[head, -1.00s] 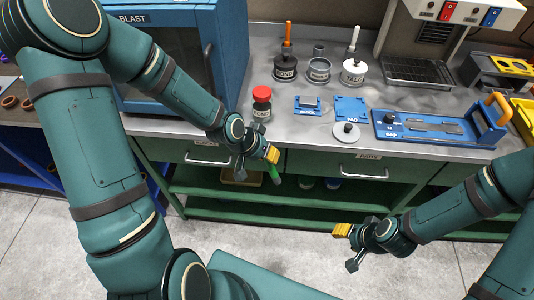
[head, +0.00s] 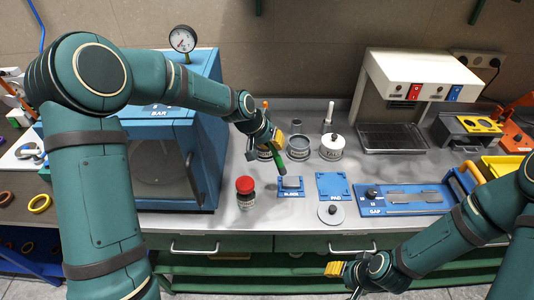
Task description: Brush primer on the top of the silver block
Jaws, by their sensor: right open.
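The silver block (head: 291,182) sits on a small blue fixture (head: 291,194) on the steel bench. My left gripper (head: 278,140) is above and behind it, apart from it. It appears shut on a green stick-like tool (head: 281,164) that points down toward the bench; the tool's kind is too small to tell. A dark pot (head: 264,154) with an orange handle sticking up stands behind, partly hidden by my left gripper. Its label is unreadable. My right gripper (head: 335,268) is open and empty in front of the bench.
A grey tin (head: 297,149) and a white pot with a white handle (head: 332,147) stand behind. A blue pad plate (head: 334,185), a round knobbed disc (head: 331,212) and a blue gap fixture (head: 405,200) lie right. A blue cabinet (head: 175,190) stands left.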

